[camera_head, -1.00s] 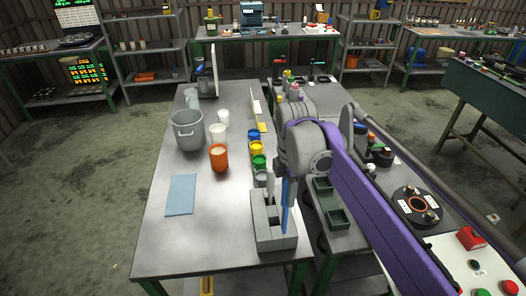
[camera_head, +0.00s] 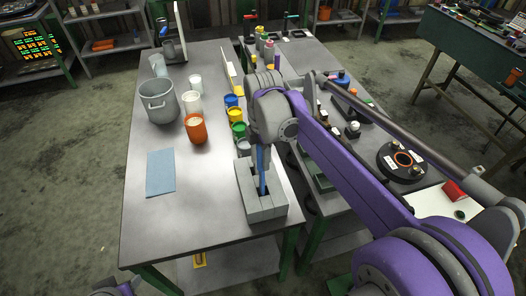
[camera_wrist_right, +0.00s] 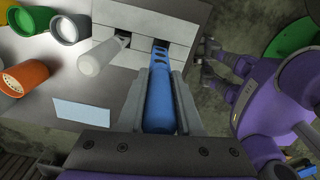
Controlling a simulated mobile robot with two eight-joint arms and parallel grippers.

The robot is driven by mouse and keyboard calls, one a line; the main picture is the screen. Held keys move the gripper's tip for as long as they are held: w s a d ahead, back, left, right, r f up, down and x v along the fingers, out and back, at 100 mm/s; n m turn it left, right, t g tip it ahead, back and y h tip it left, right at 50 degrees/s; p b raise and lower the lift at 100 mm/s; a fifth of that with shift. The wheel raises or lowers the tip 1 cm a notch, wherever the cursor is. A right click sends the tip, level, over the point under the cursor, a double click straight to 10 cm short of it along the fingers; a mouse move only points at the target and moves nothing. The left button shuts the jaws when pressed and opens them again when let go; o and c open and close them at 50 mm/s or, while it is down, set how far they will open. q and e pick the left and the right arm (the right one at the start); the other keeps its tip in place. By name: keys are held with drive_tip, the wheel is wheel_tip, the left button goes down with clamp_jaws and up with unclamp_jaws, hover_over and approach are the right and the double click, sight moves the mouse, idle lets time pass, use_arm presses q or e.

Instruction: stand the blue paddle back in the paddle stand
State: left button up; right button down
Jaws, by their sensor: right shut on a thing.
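The blue paddle (camera_head: 262,170) is upright in my right gripper (camera_head: 261,150), which is shut on its upper part. The grey block-shaped paddle stand (camera_head: 264,213) sits at the table's near right corner. The paddle's lower end is at a slot of the stand; how deep it reaches is hard to tell. In the right wrist view the blue paddle (camera_wrist_right: 160,100) lies between the fingers of the gripper (camera_wrist_right: 160,88), its holed end at a dark slot of the stand (camera_wrist_right: 150,14). A pale grey paddle (camera_wrist_right: 100,58) stands in the neighbouring slot.
Blue, yellow and green paint cups (camera_head: 236,115) line up just behind the stand. An orange cup (camera_head: 196,129), white cups (camera_head: 192,102) and a grey pot (camera_head: 159,102) stand further left. A blue cloth (camera_head: 160,172) lies flat. The table's front left is clear.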

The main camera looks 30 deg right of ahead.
sight(263, 172)
drive_tip(key=shift+s+f+b, duration=0.25)
drive_tip(key=shift+f+b, duration=0.15)
drive_tip(key=shift+f, duration=0.7)
use_arm(q)
drive_tip(key=shift+g, duration=0.3)
drive_tip(key=shift+s+f+b, duration=0.35)
drive_tip(key=shift+s+f, duration=0.05)
drive_tip(key=shift+f, duration=0.35)
drive_tip(key=shift+s+f+b, duration=0.3)
drive_tip(key=shift+s+f, duration=0.1)
drive_tip(key=shift+f, duration=0.4)
drive_tip(key=shift+s+f+b, duration=0.35)
drive_tip(key=shift+s+f, duration=0.05)
drive_tip(key=shift+f, duration=0.35)
use_arm(e)
drive_tip(key=shift+w+f, duration=0.15)
drive_tip(key=shift+f, duration=1.9)
drive_tip(key=c, duration=0.5)
unclamp_jaws()
wheel_tip(263, 172, up, 11)
drive_tip(key=shift+f+p, duration=0.1)
drive_tip(key=shift+p, duration=0.25)
use_arm(q)
drive_tip(key=shift+w+r, duration=0.2)
drive_tip(key=shift+r, duration=0.25)
drive_tip(key=shift+s, duration=0.1)
